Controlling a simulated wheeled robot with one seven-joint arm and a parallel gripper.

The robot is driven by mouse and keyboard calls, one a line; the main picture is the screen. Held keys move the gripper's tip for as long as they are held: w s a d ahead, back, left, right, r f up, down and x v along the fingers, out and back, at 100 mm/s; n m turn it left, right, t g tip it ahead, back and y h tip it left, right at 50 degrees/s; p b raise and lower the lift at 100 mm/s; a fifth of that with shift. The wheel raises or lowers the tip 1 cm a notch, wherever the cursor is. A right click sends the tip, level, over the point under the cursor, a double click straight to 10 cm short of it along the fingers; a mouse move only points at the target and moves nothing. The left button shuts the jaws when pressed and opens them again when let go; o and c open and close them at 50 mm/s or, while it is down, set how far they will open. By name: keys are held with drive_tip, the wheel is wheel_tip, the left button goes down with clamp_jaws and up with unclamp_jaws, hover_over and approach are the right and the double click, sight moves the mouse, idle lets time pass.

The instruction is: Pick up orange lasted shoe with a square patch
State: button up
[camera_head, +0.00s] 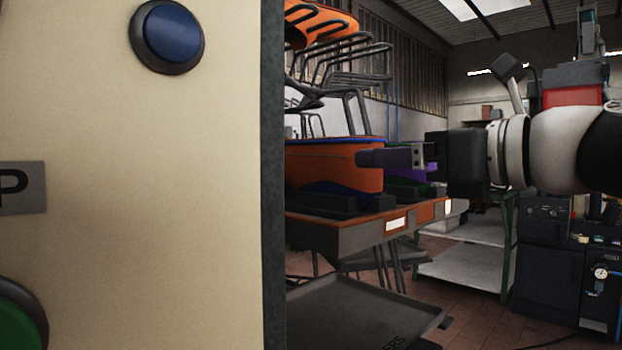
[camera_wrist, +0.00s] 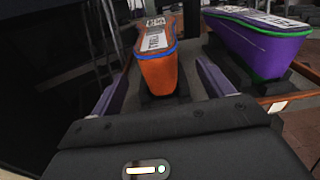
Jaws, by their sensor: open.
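An orange lasted shoe (camera_wrist: 158,68) with a blue line around its top edge and white printed labels on top stands in the wrist view, its near end toward me. In the head view an orange shoe (camera_head: 325,165) sits on a rack, partly hidden by the panel at left. My gripper (camera_wrist: 164,72) is open, with one finger on each side of the shoe's near end and gaps visible on both sides. In the head view my gripper (camera_head: 372,157) reaches in from the right, and its fingers overlap the shoe's right end. I cannot tell whether a label is the square patch.
A purple shoe (camera_wrist: 258,38) with green trim stands right of the orange one. Dark supports flank the shoes on the rack (camera_head: 350,236). A large beige panel (camera_head: 150,200) fills the left of the head view. Metal prongs and another orange item (camera_head: 318,20) are above; a dark tray (camera_head: 350,310) is below.

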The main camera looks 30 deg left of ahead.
sight(347, 148)
drive_tip(key=shift+w+a+r+y, duration=0.15)
drive_tip(key=shift+a+r+y, duration=0.15)
drive_tip(key=shift+a+r, duration=0.45)
drive_tip(key=x, duration=0.4)
drive_tip(key=f+x, duration=0.1)
drive_tip(key=x, duration=0.1)
drive_tip(key=shift+a+p, duration=0.4)
drive_tip(key=c, duration=1.6)
drive_tip(key=shift+r, duration=0.2)
drive_tip(key=shift+c, duration=0.6)
wheel_tip(347, 148, up, 10)
drive_tip(key=p, duration=0.1)
drive_tip(key=shift+d, duration=0.15)
